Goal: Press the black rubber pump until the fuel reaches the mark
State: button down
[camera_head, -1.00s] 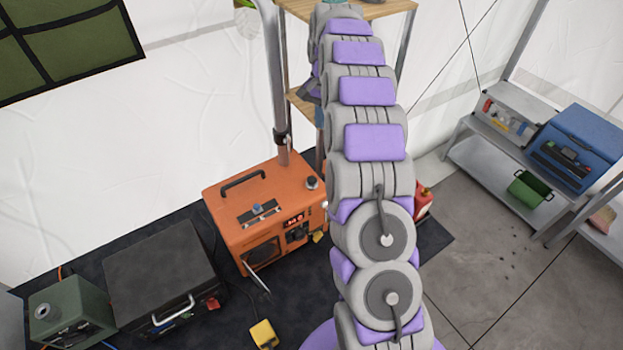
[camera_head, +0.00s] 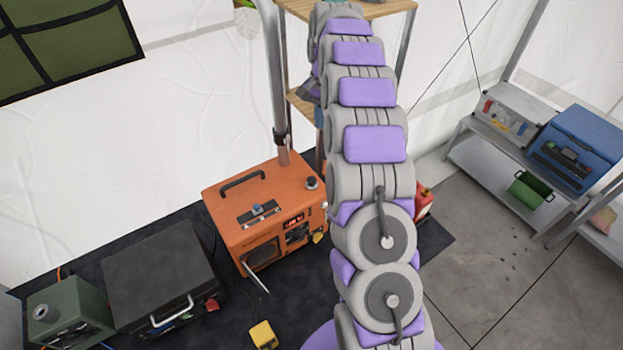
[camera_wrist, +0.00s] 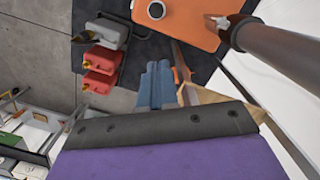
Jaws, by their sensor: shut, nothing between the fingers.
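An orange generator-like machine (camera_head: 232,205) stands on the dark mat, with a handle, a front panel and a round black-topped fitting (camera_head: 312,183) on its top right corner. In the wrist view the orange top (camera_wrist: 190,25) is at the upper edge, with the round dark fitting in a pale ring (camera_wrist: 156,11). I cannot tell whether this fitting is the rubber pump. No fuel level or mark can be made out. My gripper (camera_wrist: 158,68) is shut and empty, apart from the orange machine in the wrist view. In the head view my arm hides most of it.
A wooden shelf (camera_head: 385,9) stands behind my arm, and a metal pole (camera_head: 272,75) rises behind the machine. A black case (camera_head: 155,265) and a green box (camera_head: 62,305) are at left. A metal rack (camera_head: 495,170) is at right.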

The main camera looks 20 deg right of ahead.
jog(key=b, duration=0.8)
send_near(312, 177)
jog(key=r, duration=0.1)
jog(key=shift+d+f, duration=0.1)
jog(key=shift+f, duration=0.2)
jog(key=shift+f, duration=0.1)
jog(key=shift+s+a+f+b, duration=0.1)
jog(key=shift+f+b, duration=0.75)
jog(key=shift+f, duration=0.85)
jog(key=shift+s+a+f+b, duration=0.15)
jog(key=shift+f+b, duration=0.65)
jog(key=shift+f, duration=0.9)
